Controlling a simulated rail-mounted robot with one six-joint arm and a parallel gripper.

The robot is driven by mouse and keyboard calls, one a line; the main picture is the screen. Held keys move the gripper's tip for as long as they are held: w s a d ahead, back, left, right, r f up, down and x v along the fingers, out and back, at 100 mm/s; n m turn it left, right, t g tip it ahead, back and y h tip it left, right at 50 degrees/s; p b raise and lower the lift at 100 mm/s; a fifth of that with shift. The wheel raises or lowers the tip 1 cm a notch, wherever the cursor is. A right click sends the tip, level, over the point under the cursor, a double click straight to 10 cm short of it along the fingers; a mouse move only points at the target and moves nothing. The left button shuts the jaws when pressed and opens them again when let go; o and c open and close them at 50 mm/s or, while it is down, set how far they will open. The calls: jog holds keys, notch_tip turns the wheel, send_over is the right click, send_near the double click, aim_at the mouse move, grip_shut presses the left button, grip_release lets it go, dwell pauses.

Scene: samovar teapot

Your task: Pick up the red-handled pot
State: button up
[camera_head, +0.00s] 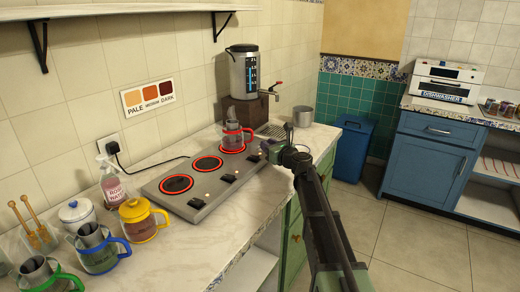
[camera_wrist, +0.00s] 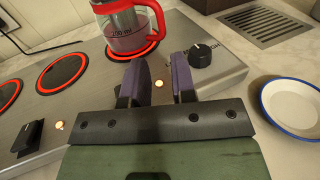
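The red-handled pot (camera_head: 232,138) is a clear glass pot with a red band and handle, standing upright on the far-right burner of the cooker in the head view. In the wrist view the pot (camera_wrist: 124,30) is at the top, cut off by the frame edge, with its red handle on the right and brownish liquid inside. My gripper (camera_wrist: 158,82) is open and empty, its two purple-grey fingers pointing toward the pot, apart from it. In the head view my gripper (camera_head: 268,148) is just right of the pot, above the cooker's front right end; its fingertips are hard to make out.
The cooker (camera_head: 213,186) has three red-ringed burners and black knobs (camera_wrist: 201,54) near my fingers. A white saucer with blue rim (camera_wrist: 296,112) lies at right. A samovar (camera_head: 243,75) stands behind. Yellow (camera_head: 140,222), blue (camera_head: 98,258) and green-handled pots are at left.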

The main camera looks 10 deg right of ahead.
aim_at(252, 136)
jog(key=shift+w+d+m, duration=0.25)
jog(key=shift+d+m, duration=0.05)
jog(key=shift+d, duration=0.05)
jog(key=shift+s+a+r, duration=0.1)
jog(key=shift+a+r, duration=0.05)
jog(key=shift+a, duration=0.05)
jog(key=x, duration=0.5)
jog(key=shift+a, duration=0.3)
jog(key=x, duration=0.5)
jog(key=shift+w+f, duration=0.2)
jog(key=shift+w, duration=0.05)
jog(key=shift+s, duration=0.1)
grip_shut()
